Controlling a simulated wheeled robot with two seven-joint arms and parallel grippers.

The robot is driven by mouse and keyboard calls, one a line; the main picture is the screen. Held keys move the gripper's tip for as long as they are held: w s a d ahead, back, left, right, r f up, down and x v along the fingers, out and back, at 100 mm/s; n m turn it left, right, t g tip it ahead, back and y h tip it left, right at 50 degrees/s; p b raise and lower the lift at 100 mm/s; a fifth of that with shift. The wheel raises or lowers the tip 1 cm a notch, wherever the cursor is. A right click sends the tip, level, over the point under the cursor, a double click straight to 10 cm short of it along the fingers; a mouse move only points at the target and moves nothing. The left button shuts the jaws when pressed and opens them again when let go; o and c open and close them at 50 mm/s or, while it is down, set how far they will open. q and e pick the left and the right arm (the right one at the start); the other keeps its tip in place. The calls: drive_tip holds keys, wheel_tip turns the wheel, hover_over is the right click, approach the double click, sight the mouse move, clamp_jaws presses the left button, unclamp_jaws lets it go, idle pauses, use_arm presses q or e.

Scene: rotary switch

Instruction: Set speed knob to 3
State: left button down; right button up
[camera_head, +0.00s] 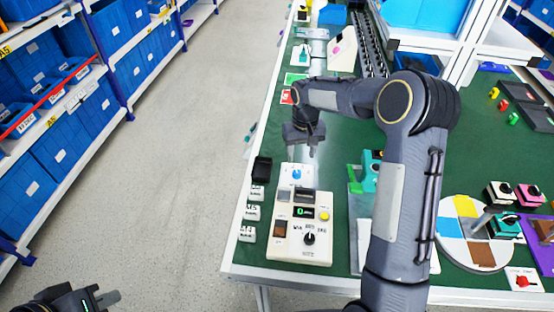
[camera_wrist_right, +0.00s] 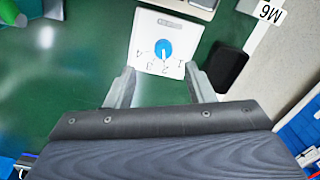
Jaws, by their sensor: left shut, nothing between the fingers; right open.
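The speed knob is a round blue dial with a white mark, in the head view (camera_head: 296,174) and the right wrist view (camera_wrist_right: 164,49). It sits on a white panel (camera_wrist_right: 146,28) with printed numbers 1 to 4. In the wrist view the white mark appears to point toward 2. My right gripper (camera_head: 302,146) is open and empty above the table, beyond the panel. In the wrist view its fingers (camera_wrist_right: 159,72) are spread to either side of the panel's near edge, apart from the knob. My left gripper (camera_head: 106,298) is shut and empty at the bottom left, over the floor.
A larger beige panel (camera_head: 289,247) with a display, a yellow button and a black knob (camera_head: 309,239) stands in front. A black box (camera_head: 262,169) and small labelled blocks line the table's left edge. Teal parts (camera_head: 369,176) and a round multicoloured plate (camera_head: 450,245) lie right.

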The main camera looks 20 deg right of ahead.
sight(297, 172)
drive_tip(key=shift+w+a+f, duration=0.2)
drive_tip(key=shift+w+f, duration=0.35)
drive_tip(key=shift+f, duration=0.2)
wheel_tip(297, 172, down, 7)
drive_tip(key=shift+f+p, duration=0.15)
drive_tip(key=shift+p, duration=0.35)
drive_tip(key=c, duration=1)
